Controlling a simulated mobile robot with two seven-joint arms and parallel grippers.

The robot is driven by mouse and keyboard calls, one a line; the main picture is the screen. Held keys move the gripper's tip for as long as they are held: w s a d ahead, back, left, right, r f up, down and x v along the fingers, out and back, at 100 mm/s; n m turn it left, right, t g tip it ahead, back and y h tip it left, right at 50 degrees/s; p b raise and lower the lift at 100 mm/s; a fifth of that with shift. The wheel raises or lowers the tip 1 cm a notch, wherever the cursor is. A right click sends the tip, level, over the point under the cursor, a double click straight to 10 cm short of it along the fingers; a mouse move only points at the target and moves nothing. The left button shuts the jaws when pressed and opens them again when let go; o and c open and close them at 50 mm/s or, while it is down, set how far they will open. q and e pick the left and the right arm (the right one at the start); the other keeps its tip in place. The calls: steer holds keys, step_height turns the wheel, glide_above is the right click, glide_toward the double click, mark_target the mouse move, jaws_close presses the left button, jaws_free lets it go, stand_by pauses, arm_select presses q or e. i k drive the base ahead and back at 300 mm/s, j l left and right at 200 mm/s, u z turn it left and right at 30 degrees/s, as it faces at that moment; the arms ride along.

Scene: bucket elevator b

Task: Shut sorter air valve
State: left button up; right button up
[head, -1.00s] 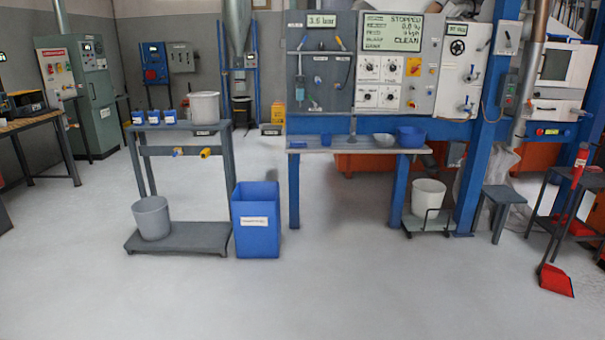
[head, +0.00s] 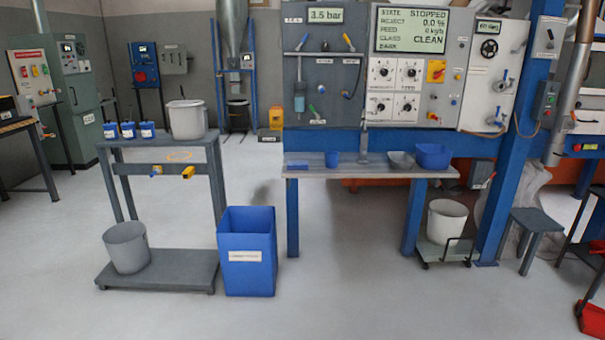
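The grey air panel (head: 322,75) hangs above the bench right of centre, under a small display (head: 325,15) reading 3.5 bar. It carries a blue-handled lever (head: 302,42) at upper left, a yellow-handled lever (head: 348,42) at upper right, and a green-handled part (head: 314,110) low down. A blue filter-like unit (head: 299,97) hangs at its left. The labels are too small to read, so I cannot tell which one is the sorter air valve. Neither of my grippers is in view.
A bench (head: 350,170) with blue and grey containers stands below the panel. A blue bin (head: 246,255) and a grey cart (head: 160,270) stand to its left. A white bucket (head: 446,222) is under the bench's right end. The foreground floor is clear.

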mark_target(303, 41)
steer(key=i, duration=1.45)
steer(key=i+l+z, duration=0.3)
steer(key=i, duration=0.8)
steer(key=i+l+z, duration=0.15)
steer(key=i+z, duration=0.2)
steer(key=i, duration=0.75)
